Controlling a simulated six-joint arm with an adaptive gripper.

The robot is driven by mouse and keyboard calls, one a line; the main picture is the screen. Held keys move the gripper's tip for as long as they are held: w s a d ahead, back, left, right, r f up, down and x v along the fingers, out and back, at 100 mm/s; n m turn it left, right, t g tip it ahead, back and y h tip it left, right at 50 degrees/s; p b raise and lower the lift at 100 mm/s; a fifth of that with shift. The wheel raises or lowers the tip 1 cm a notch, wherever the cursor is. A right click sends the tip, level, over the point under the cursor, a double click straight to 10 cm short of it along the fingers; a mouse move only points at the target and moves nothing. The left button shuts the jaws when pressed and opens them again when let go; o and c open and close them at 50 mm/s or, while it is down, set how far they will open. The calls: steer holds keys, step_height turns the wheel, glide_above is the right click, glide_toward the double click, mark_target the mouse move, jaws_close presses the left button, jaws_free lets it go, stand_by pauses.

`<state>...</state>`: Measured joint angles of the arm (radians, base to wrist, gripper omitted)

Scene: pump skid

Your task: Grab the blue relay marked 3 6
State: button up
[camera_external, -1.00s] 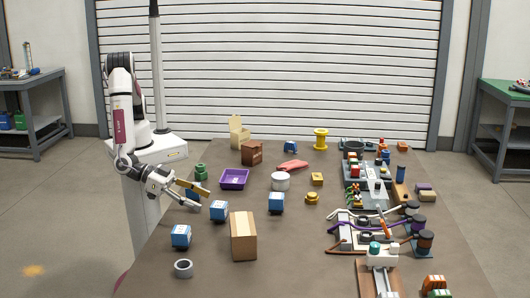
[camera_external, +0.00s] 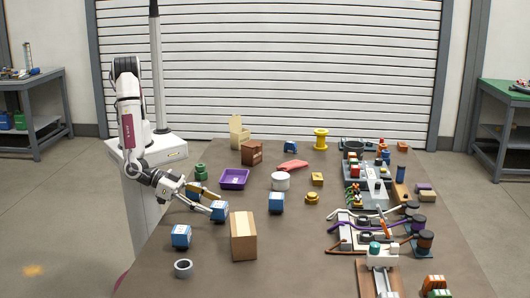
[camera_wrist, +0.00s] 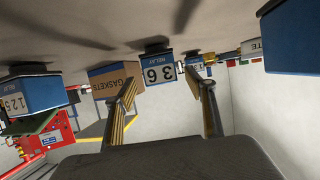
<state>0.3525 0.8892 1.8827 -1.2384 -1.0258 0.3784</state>
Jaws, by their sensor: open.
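The blue relay marked 3 6 (camera_wrist: 157,72) has a pale label that appears upside down in the wrist view. It shows between the fingertips of my gripper (camera_wrist: 160,80), a little beyond them. In the external view this appears to be the blue relay (camera_external: 219,210) at the tips of my gripper (camera_external: 213,204). My gripper is open, with one finger on each side of the relay's line. I cannot tell whether a finger touches it.
A relay marked 125 (camera_wrist: 28,98) and a gaskets box (camera_wrist: 112,78) are left in the wrist view. Another relay (camera_wrist: 290,45) is close at right. In the external view, the cardboard box (camera_external: 243,236) stands just right of the relay; a grey ring (camera_external: 183,268) lies in front.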

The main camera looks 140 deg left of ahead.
mark_target(219, 208)
steer(key=shift+x, duration=2)
steer(key=shift+s+f, duration=0.1)
steer(key=c, duration=1.3)
